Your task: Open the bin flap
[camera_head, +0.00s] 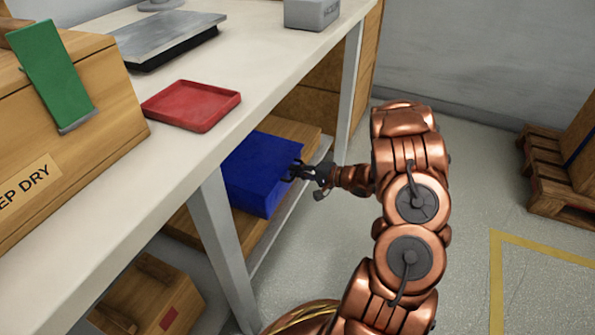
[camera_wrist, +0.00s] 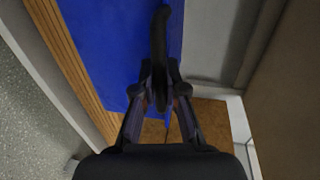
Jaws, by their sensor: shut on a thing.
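The blue bin (camera_head: 250,177) sits on the wooden lower shelf under the bench. In the wrist view a blue panel of the bin (camera_wrist: 105,45) fills the upper middle, with a dark curved handle (camera_wrist: 160,35) along its right part. My gripper (camera_head: 298,172) reaches the right side of the bin from the right. In the wrist view its two fingers (camera_wrist: 160,88) close around the lower end of the handle. I cannot tell from these views whether the flap stands ajar.
The bench top above holds a red tray (camera_head: 191,105), a grey scale (camera_head: 168,38), a grey box (camera_head: 311,12) and a wooden crate (camera_head: 75,100) with a green piece.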

